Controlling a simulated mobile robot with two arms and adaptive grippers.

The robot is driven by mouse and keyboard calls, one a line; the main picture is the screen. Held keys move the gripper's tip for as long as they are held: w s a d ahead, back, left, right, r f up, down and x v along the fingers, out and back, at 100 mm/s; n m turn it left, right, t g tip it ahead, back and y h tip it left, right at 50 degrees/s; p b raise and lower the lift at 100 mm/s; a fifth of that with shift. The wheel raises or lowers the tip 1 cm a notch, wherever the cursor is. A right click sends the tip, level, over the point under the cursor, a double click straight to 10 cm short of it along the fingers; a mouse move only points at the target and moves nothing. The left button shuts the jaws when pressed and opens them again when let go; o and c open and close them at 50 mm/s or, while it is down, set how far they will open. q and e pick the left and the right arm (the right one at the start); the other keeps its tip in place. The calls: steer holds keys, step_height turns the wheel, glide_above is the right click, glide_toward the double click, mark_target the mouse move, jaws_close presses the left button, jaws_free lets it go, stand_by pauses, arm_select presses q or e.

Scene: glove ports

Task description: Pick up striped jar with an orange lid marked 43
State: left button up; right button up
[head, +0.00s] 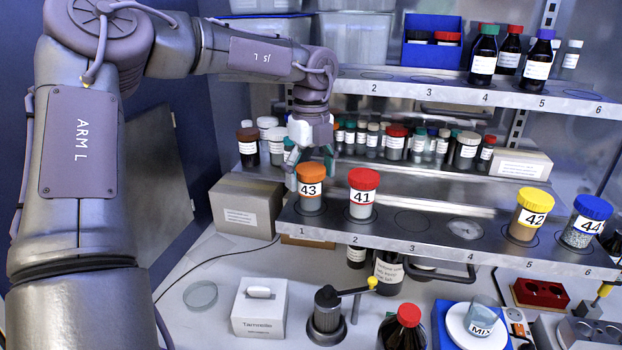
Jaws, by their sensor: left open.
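The jar with an orange lid marked 43 (311,189) stands upright at position 1 on the lower metal shelf. Stripes are too small to make out on it. My left gripper (307,163) points down, open, right at the orange lid, with one teal-padded finger showing just left of it. I cannot tell whether the fingers touch the jar. My right gripper is not in view.
A red-lidded jar marked 41 (362,193) stands close by at position 2. Jars marked 42 (530,215) and 44 (586,222) stand at the right end. Positions 3 and 4 have no jar. An upper shelf (430,92) and rows of small bottles are behind.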

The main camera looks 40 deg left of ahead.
arm_select(q)
steer(key=shift+w+a+f, duration=0.1)
steer(key=shift+a+f, duration=0.1)
steer(key=shift+f, duration=0.8)
steer(key=shift+d+r, duration=0.1)
steer(key=shift+d, duration=0.05)
steer(key=c, duration=1.2)
